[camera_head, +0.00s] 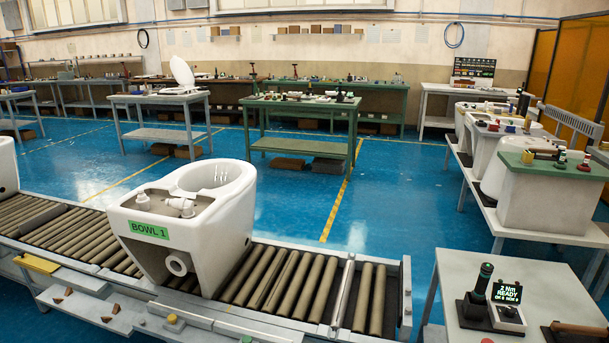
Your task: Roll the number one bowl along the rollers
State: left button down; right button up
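The number one bowl (215,220) is a white toilet bowl with a green "BOWL 1" label (149,230) on its near face. It sits upright on the roller conveyor (262,277), in the middle left of the head view. Its open basin is at the back and a round outlet shows low on the near side. Bare brown rollers lie to its left and right. Neither of my grippers is in view, so nothing of mine is seen touching the bowl.
Another white bowl (7,166) is cut off at the left edge on the same conveyor. The conveyor ends at a grey metal frame (405,298) on the right. A grey table (530,290) with a torque display (508,294) stands beyond it.

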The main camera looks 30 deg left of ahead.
aim_at(199, 218)
jog(key=u, duration=1.65)
jog(key=i+j+z, duration=0.2)
jog(key=j, duration=0.25)
jog(key=i+j+z, duration=0.25)
jog(key=j, duration=0.25)
jog(key=j+z, duration=0.2)
jog(key=j, duration=0.25)
jog(key=i+j+z, duration=0.2)
jog(key=j, duration=0.35)
jog(key=j+z, duration=0.25)
jog(key=j, duration=0.25)
jog(key=i, duration=0.2)
